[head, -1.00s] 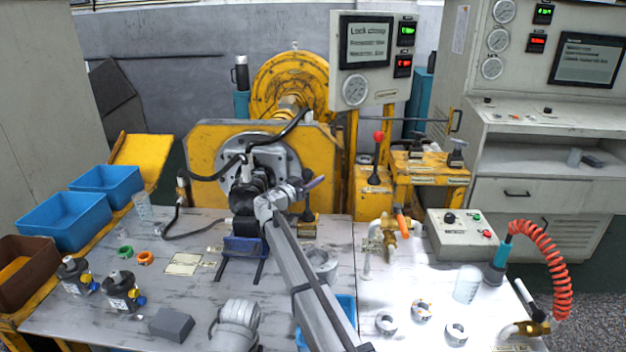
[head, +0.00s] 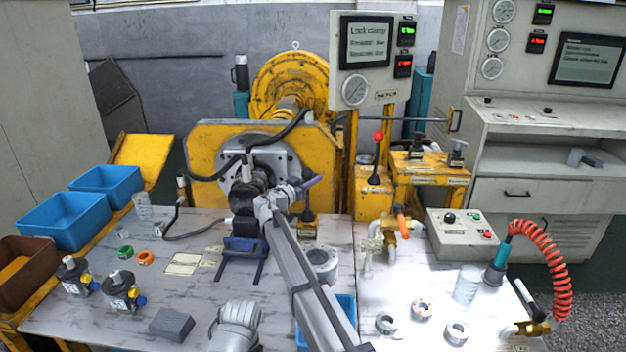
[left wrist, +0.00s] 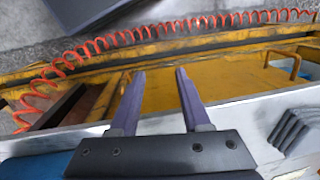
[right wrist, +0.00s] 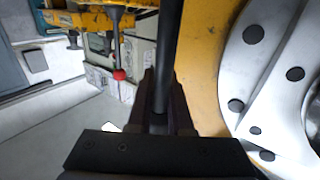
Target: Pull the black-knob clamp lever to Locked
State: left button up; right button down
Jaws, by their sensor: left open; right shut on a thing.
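The black-knob clamp lever (head: 308,211) stands on a small yellow base behind the middle of the table, right of the round flange. My right gripper (head: 312,183) reaches to it from the front and is shut at its upper part. In the right wrist view a dark upright rod (right wrist: 168,50) runs between the closed fingers (right wrist: 160,100). The knob itself is hidden or hard to make out there. My left gripper (left wrist: 158,95) is open and empty in the left wrist view; the left arm shows at the table's front.
The yellow machine with its grey flange (head: 282,160) and black hoses stands close left of the lever. A red-knob lever (head: 378,136) stands to the right. The display (head: 367,42) has a first line that seems to read "Lock clamp". Blue bins (head: 65,220) stand at left.

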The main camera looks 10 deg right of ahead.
dwell(0.6)
jog(key=s+m+h+b, duration=0.1)
jog(key=b, duration=0.1)
jog(key=s+a+t+h+b, duration=0.1)
jog(key=s+b, duration=0.1)
jog(key=shift+s+r+m, duration=0.1)
jog(key=shift+s+m, duration=0.05)
jog(key=shift+m, duration=0.25)
jog(key=c, duration=0.8)
grip_release()
jog(key=shift+c, duration=0.2)
jog(key=b+v, duration=0.2)
jog(key=v, duration=0.5)
jog(key=shift+s+a, duration=0.25)
